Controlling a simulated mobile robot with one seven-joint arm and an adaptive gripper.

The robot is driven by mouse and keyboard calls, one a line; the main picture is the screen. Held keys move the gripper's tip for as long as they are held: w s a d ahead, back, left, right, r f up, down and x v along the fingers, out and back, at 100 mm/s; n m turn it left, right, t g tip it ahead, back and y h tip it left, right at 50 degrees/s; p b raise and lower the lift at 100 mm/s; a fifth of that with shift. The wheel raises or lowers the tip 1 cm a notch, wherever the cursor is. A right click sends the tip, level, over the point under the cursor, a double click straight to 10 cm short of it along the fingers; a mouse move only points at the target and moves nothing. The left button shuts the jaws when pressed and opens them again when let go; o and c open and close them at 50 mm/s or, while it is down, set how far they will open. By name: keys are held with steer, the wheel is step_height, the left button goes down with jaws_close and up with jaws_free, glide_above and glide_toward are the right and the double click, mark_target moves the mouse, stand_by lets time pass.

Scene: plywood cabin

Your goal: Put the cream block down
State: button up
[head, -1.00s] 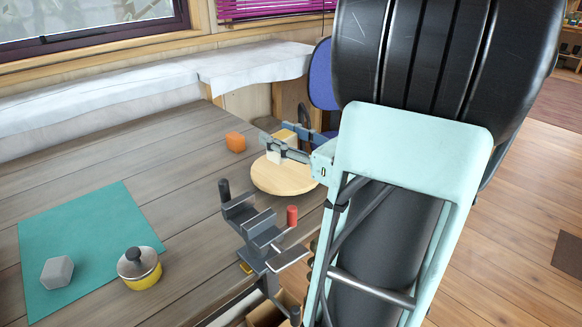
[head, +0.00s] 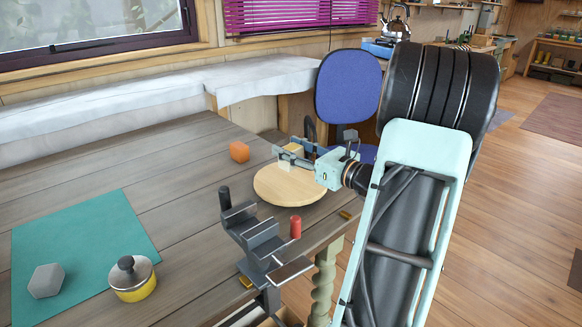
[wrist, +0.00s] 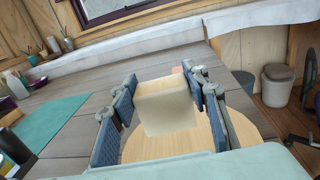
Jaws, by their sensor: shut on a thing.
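The cream block (head: 291,162) is held over the back part of a round pale wooden board (head: 290,189) on the table. My gripper (head: 292,157) reaches in from the right, its fingers shut on the block. In the wrist view, the cream block (wrist: 166,108) sits between the two blue-padded fingers, with the round board (wrist: 190,140) beneath it. The block looks slightly tilted there. Its underside is hidden, so I cannot tell whether it touches the board.
The mid-left tabletop is clear.

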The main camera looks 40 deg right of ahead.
steer(key=shift+w+d+f, duration=0.35)
steer(key=shift+w+f, duration=0.15)
steer(key=shift+f, duration=0.25)
steer(key=shift+w+d+f+b, duration=0.1)
steer(key=shift+f+b, duration=0.2)
steer(key=shift+f, duration=0.55)
steer(key=shift+w+d+f+b, duration=0.1)
steer(key=shift+f+b, duration=0.2)
steer(key=shift+f, duration=0.55)
steer(key=shift+f, duration=0.15)
steer(key=o, duration=1.2)
